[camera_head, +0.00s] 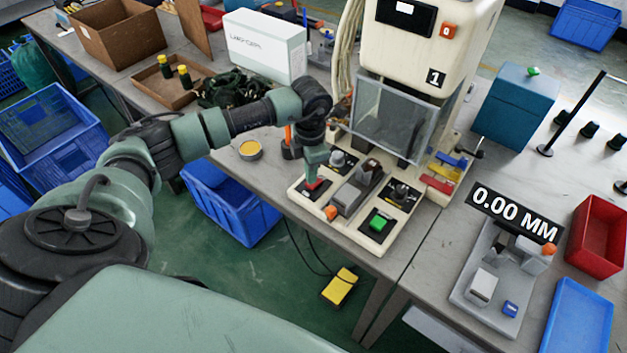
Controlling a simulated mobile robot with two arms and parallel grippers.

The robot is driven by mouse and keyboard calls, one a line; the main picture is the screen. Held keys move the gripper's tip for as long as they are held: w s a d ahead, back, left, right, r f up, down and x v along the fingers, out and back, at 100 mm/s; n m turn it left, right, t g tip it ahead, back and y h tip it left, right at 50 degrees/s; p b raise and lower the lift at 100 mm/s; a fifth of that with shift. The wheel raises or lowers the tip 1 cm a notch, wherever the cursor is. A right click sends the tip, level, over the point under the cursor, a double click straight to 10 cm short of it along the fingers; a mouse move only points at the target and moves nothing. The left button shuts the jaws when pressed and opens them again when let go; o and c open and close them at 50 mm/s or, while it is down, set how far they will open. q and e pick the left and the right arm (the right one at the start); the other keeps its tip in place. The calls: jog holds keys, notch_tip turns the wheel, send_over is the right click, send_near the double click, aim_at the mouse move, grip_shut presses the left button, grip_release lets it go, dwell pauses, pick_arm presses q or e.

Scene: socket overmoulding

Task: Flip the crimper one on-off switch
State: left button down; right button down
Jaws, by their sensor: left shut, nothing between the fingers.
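Crimper one (430,50) is a cream machine marked "1" with a black display and a clear guard, standing on the grey bench. Its low control base (345,225) carries several controls on black plates. A red control (319,186), perhaps the on-off switch, sits at the base's left end. My left gripper (316,178) points down right at this red control, shut and empty. It partly hides the control, so I cannot tell whether they touch or which way the switch is set. A green button (379,222) and an orange knob (330,212) are nearby. My right gripper is out of view.
A yellow-topped round tin (250,150) and a tangle of dark cable (235,90) lie left of the machine. A measuring fixture reading "0.00 MM" (482,285), a red bin (598,235) and a teal box (514,105) stand right. A yellow pedal (340,287) lies on the floor.

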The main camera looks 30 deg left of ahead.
pick_arm(q)
jog(key=shift+s+f+b, duration=0.1)
jog(key=shift+f+b, duration=0.6)
jog(key=shift+f, duration=0.25)
dwell(0.3)
jog(key=shift+r, duration=0.15)
jog(key=shift+r+p, duration=2.25)
jog(key=shift+r, duration=1.15)
